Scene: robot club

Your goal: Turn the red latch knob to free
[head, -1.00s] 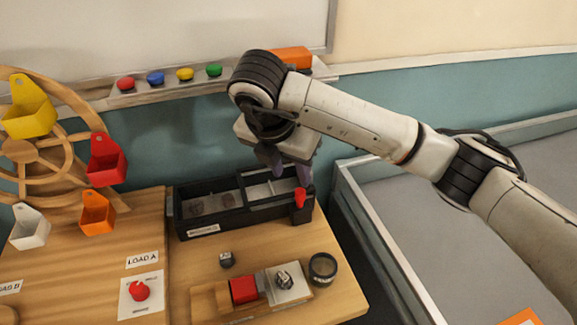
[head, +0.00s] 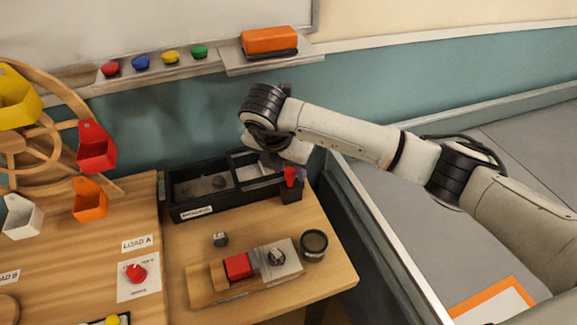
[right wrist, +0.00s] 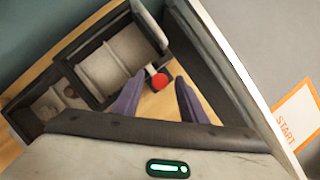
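A red knob (head: 136,273) sits on a white labelled plate below the LOAD A sign; the plate's small print is too blurred to read. A second red knob-like part (head: 290,175) is at the front right corner of the black divided box (head: 228,206). I cannot tell from the print which is the latch. My right gripper (head: 287,168) is low over that corner, partly hidden by its own wrist. In the right wrist view its purple fingers (right wrist: 160,88) are apart, with the round red part (right wrist: 161,81) between and beyond their tips. My left gripper is out of view.
A wooden holder (head: 207,290) with a red block (head: 237,266), a dark cube (head: 220,240) and a round dark cup (head: 314,244) stand in front of the box. The wheel with coloured buckets (head: 97,148) is at left. A grey bed with a raised rim (head: 368,215) is at right.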

